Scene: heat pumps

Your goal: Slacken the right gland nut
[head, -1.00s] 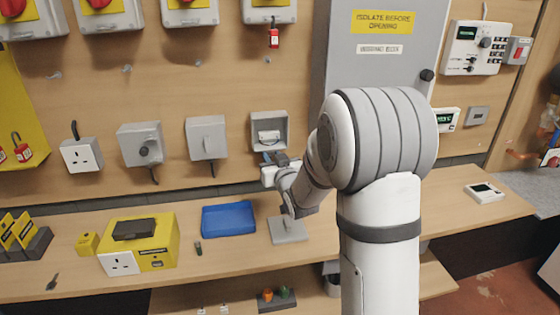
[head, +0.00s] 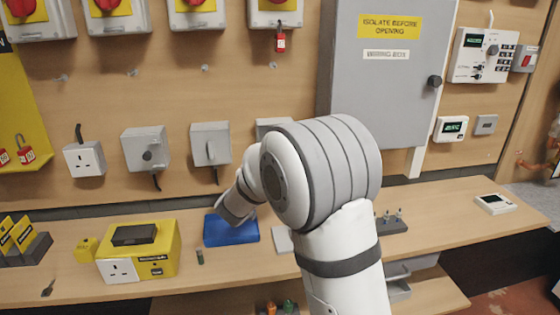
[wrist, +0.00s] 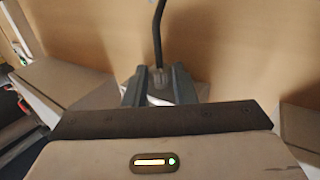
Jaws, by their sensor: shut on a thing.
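In the wrist view my gripper (wrist: 160,92) is shut on a small grey gland nut (wrist: 158,76), with a black cable (wrist: 158,35) rising out of it in the picture. The fingers hide most of the nut. In the head view the right switch box (head: 210,143) hangs on the board with a short dark cable (head: 216,176) below it. My wrist is just below and right of this box, and my arm hides the fingertips. The left rotary switch box (head: 146,148) has its own cable below.
A blue tray (head: 230,231) lies on the bench below my wrist. A yellow tester box (head: 140,250) stands to its left. A grey plate (head: 283,240) lies right of the tray. Another wall box (head: 272,127) is partly hidden by my arm.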

